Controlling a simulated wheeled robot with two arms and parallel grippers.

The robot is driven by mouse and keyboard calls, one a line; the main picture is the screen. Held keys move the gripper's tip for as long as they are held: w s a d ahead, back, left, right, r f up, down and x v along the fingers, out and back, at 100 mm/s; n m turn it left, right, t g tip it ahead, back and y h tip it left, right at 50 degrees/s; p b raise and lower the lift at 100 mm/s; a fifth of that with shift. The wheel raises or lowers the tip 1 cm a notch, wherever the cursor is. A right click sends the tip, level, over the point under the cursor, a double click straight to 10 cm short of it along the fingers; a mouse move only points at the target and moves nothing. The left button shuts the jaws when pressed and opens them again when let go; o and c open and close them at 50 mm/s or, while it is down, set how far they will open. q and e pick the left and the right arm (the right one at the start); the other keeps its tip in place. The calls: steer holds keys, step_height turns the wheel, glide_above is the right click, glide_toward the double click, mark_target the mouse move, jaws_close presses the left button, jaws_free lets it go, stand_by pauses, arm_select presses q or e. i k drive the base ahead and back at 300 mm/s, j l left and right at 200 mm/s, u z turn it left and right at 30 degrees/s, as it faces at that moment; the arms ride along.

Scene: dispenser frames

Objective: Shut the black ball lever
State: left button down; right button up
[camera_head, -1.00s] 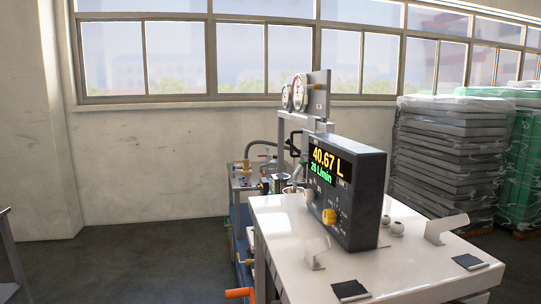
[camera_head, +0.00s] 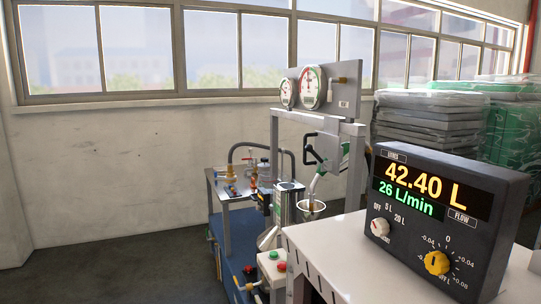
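I cannot make out a black ball lever for certain. A black curved handle (camera_head: 311,150) sits on the grey dispenser frame (camera_head: 357,165), below the gauges. Small dark and brass fittings (camera_head: 231,190) show on the metal side table, too small to tell whether one is the lever. The black display box (camera_head: 450,215) in the right foreground reads 42.40 L and 26 L/min. Neither of my grippers is in view.
The white table (camera_head: 335,245) bears the display box and fills the lower right. A box with red and green buttons (camera_head: 272,265) stands at its left. Two round gauges (camera_head: 312,88) top the frame. Wrapped grey stacks (camera_head: 425,125) stand at the back right. Dark floor (camera_head: 120,265) is clear at left.

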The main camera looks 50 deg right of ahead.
mark_target(309, 148)
steer(key=i, duration=2.4)
steer(key=i+z, duration=0.2)
steer(key=z, duration=3.65)
